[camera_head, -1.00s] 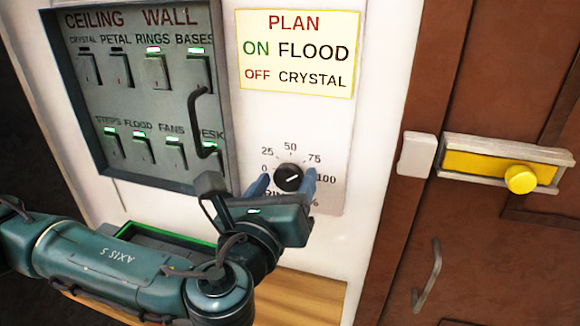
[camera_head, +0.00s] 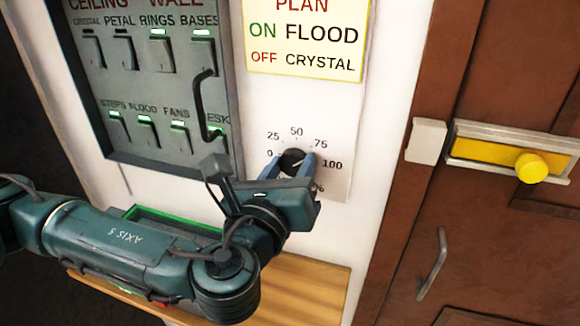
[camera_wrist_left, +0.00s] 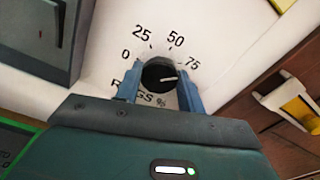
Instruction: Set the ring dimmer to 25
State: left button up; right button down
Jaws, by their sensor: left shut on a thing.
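The ring dimmer is a black round knob (camera_head: 293,161) with a white pointer line, on a white panel marked 0, 25, 50, 75 and 100. It also shows in the left wrist view (camera_wrist_left: 160,73). Its pointer is toward the right and slightly up, around 75 to 100; the exact value is hard to read. My left gripper (camera_head: 290,166) has its blue fingers on both sides of the knob, shut on it. In the left wrist view the fingers (camera_wrist_left: 160,88) flank the knob, and 100 is hidden. My right gripper is not in view.
A grey switch panel (camera_head: 155,88) with a dark hooked handle (camera_head: 200,108) stands left of the dimmer. A plan note (camera_head: 305,60) hangs above. A brown door with a yellow-knobbed latch (camera_head: 530,167) is at right. A wooden ledge (camera_head: 305,290) lies below.

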pick_arm(q)
jog(key=shift+f+n, duration=0.1)
jog(key=shift+n, duration=0.2)
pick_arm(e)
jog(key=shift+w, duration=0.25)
